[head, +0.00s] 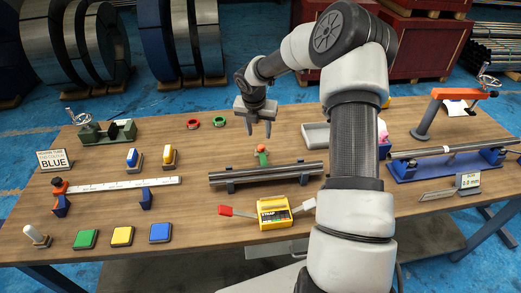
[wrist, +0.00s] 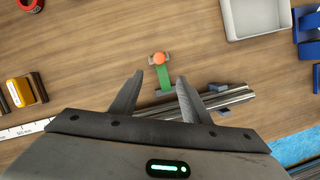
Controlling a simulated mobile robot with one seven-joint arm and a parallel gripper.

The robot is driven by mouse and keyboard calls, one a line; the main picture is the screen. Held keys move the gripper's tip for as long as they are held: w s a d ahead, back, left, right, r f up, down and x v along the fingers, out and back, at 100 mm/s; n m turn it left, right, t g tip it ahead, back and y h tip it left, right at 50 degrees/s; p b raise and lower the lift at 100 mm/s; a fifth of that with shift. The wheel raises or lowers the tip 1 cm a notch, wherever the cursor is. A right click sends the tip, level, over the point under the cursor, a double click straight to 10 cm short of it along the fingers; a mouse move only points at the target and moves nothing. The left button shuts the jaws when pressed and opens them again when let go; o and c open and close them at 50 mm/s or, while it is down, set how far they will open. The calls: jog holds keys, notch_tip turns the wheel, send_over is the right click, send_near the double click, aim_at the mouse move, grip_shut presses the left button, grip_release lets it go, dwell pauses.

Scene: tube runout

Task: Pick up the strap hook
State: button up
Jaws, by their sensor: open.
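A small green piece with an orange-red ball on top (head: 262,154) stands just behind the steel tubes near the table's middle; I take it to be the strap hook, though no label shows. In the wrist view the same green piece (wrist: 164,78) lies ahead of and between my fingertips, with its ball at the far end on a grey part. My gripper (head: 259,131) is open and empty above and behind it in the head view. In the wrist view my gripper (wrist: 160,77) has both fingers spread apart, and neither visibly touches the hook.
Steel tubes (head: 268,173) rest on a low dark stand close in front of the hook. A grey tray (wrist: 256,18) lies to the right. Red and green rings (head: 219,121) lie at the back left. Wood around the hook is mostly clear.

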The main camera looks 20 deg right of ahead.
aim_at(261, 146)
jog(key=x, duration=0.7)
jog(key=shift+w+f, duration=0.1)
jog(key=shift+f, duration=0.15)
jog(key=shift+w+p+x, duration=0.1)
jog(key=shift+w+x, duration=0.1)
jog(key=shift+x, duration=0.7)
jog(key=shift+w+p+x, duration=0.15)
jog(key=shift+x, duration=0.8)
jog(key=shift+w+p+x, duration=0.1)
jog(key=shift+w+x, duration=0.1)
jog(key=shift+x, duration=0.7)
jog(key=shift+d+r, duration=0.15)
jog(key=shift+d, duration=0.05)
grip_shut()
